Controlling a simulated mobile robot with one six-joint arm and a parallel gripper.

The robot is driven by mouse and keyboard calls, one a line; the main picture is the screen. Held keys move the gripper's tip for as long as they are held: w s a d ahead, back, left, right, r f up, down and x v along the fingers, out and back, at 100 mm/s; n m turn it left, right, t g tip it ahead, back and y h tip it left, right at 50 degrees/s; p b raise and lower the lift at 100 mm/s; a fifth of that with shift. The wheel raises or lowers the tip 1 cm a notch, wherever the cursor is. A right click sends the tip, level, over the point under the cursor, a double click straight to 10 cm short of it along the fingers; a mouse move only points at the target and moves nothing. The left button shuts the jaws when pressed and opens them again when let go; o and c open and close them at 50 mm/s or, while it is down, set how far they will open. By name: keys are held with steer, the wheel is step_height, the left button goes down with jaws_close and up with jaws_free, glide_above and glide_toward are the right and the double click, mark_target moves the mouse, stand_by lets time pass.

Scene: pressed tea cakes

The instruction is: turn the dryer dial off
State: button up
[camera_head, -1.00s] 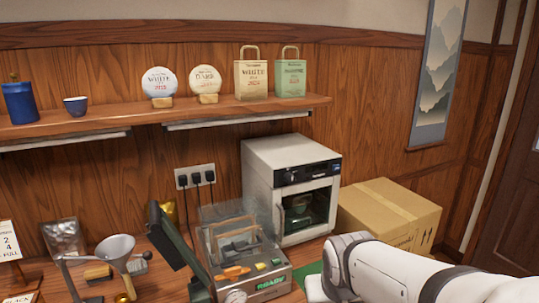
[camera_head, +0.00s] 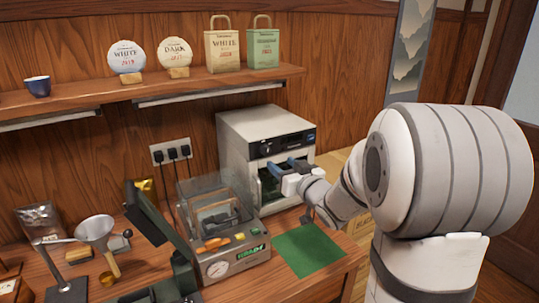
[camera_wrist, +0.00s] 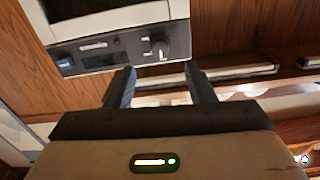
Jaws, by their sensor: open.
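The dryer (camera_head: 262,125) is a pale box with a dark control panel, standing on the counter against the wood wall. Its round dial (camera_head: 266,147) is at the left end of the panel. The dial also shows in the wrist view (camera_wrist: 157,46), where the dryer appears upside down. My gripper (camera_head: 279,165) is open and empty in front of the dryer, just below panel height. In the wrist view my two fingers (camera_wrist: 160,73) point at the panel with the dial between their lines, apart from it. The dial's exact setting is too small to tell.
A sealing machine (camera_head: 228,235) with a clear lid stands left of the dryer. A green mat (camera_head: 308,250) lies bare on the counter before it. A cardboard box (camera_head: 335,162) is partly hidden behind my arm. A shelf (camera_head: 190,88) with cakes and bags runs above.

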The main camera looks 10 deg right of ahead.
mark_target(267, 152)
steer(key=p+x, duration=0.1)
steer(key=x, duration=0.6)
steer(key=shift+w+a+p, duration=0.1)
steer(key=shift+w+p, duration=0.05)
steer(key=shift+p, duration=0.2)
steer(key=shift+c, duration=0.6)
steer(key=c, duration=0.8)
steer(key=shift+f+b, duration=0.15)
steer(key=shift+b, duration=0.25)
steer(key=shift+c, duration=0.2)
steer(key=shift+f+b, duration=0.1)
steer(key=shift+b, duration=0.3)
steer(key=shift+n+b, duration=0.4)
steer(key=shift+r, duration=0.2)
steer(key=o, duration=1)
steer(key=shift+c, duration=0.2)
